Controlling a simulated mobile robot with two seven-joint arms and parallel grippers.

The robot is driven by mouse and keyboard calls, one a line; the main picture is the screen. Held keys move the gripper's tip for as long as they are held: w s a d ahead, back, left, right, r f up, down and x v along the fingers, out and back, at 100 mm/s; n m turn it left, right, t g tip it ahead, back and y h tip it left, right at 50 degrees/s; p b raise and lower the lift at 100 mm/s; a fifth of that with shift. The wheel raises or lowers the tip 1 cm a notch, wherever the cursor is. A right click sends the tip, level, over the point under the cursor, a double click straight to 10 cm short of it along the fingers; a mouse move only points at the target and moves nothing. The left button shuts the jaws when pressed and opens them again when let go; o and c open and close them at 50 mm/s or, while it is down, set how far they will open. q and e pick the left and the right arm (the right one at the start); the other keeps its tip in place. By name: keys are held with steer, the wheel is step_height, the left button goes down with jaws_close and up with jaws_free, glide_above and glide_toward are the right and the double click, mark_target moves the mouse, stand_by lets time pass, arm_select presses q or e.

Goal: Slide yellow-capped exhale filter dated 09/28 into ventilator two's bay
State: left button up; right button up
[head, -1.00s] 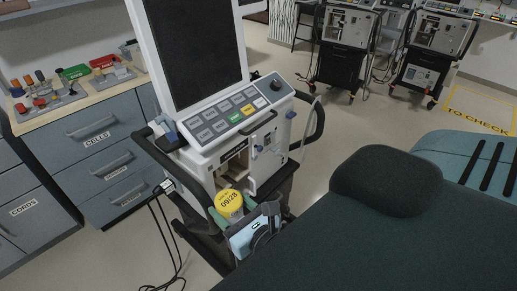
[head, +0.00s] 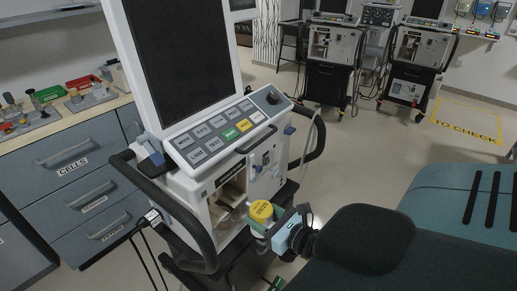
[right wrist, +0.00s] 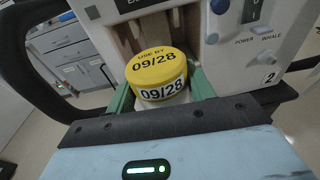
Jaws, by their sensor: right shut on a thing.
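The yellow-capped filter (head: 261,211) reads 09/28 on cap and side in the right wrist view (right wrist: 157,75). My right gripper (head: 266,223) is shut on it, with a green finger on each side. The filter is upright, in front of ventilator two (head: 213,158), which carries a "2" at its right in the wrist view (right wrist: 283,55). The open bay (head: 229,196) lies just behind the filter, to its left in the head view. The bay also shows behind the cap in the wrist view (right wrist: 152,35). The filter's lower part is hidden. My left gripper is out of view.
A black handle rail (head: 190,215) curves around the ventilator's left front. A drawer bench (head: 75,170) stands left. Two other ventilators stand at the back.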

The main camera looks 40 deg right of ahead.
mark_target(253, 206)
steer(key=shift+w+d+f, duration=0.15)
steer(key=shift+d+f, duration=0.1)
steer(key=shift+d, duration=0.2)
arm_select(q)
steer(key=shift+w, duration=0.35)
arm_select(e)
steer(key=shift+w+d+r, duration=0.1)
steer(key=shift+r, duration=0.05)
steer(key=shift+w+a, duration=0.15)
steer(key=shift+w, duration=0.75)
steer(key=shift+w+a, duration=0.15)
steer(key=shift+w, duration=0.7)
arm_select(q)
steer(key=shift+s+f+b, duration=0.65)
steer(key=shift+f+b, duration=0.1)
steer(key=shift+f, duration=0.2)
arm_select(e)
steer(key=w+a, duration=0.1)
steer(key=w, duration=0.8)
steer(key=shift+f, duration=0.45)
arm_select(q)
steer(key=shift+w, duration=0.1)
arm_select(e)
steer(key=shift+a+f, duration=0.1)
steer(key=shift+f, duration=0.1)
steer(key=o, duration=1.1)
